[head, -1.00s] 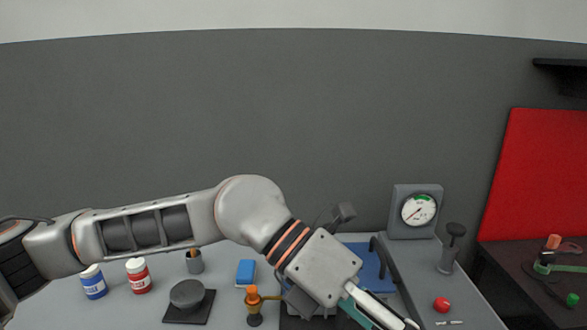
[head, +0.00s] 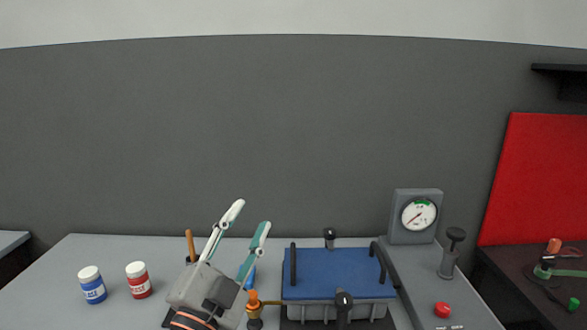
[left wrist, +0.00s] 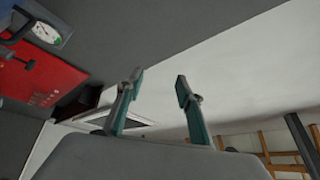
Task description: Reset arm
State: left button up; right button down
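My left gripper (head: 252,228) is in the lower middle of the head view, fingers pointing up and slightly right. Its two fingers are apart with nothing between them, and the left wrist view also shows the open fingers (left wrist: 158,88) against the wall and ceiling. It is to the left of the blue-topped block (head: 340,272), which has black handles. My left forearm is mostly below the picture. My right gripper does not show in either view.
A blue-labelled bottle (head: 93,287) and a red-labelled bottle (head: 139,281) stand left on the grey bench. A brass valve with an orange knob (head: 254,300) is close to my gripper. A dial gauge (head: 418,215), a black-knobbed post (head: 451,254) and a red button (head: 442,310) are right.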

pick_arm(q)
jog(key=s+a+f+n+g+y, duration=0.3)
jog(key=a+f+g+y, duration=0.15)
jog(key=a+f, duration=0.6)
jog(key=s+a+f+n+g+y, duration=0.25)
jog(key=a+f+y, duration=0.35)
jog(key=f, duration=0.7)
jog(key=s+a+f+n+g+y, duration=0.1)
jog(key=s+a+f+g, duration=0.3)
jog(key=s+a+f, duration=0.3)
jog(key=s+a+f+g, duration=0.3)
jog(key=s+a+f, duration=0.3)
jog(key=s, duration=0.4)
jog(key=d+f+n+t+h+b, duration=0.1)
jog(key=d+f+h+b, duration=0.2)
jog(key=d+f, duration=0.6)
jog(key=w+d+f+n+t+h+b, duration=0.1)
jog(key=d+f+h+b, duration=0.3)
jog(key=d+f, duration=0.4)
notch_tip(320, 180, down, 6)
jog(key=shift+w+d+r+n+t+b, duration=0.1)
jog(key=shift+w+d+n+t+b, duration=0.25)
jog(key=shift+n+t, duration=0.35)
jog(key=shift+s, duration=0.1)
jog(key=shift+c, duration=1.3)
jog(key=shift+a, duration=0.1)
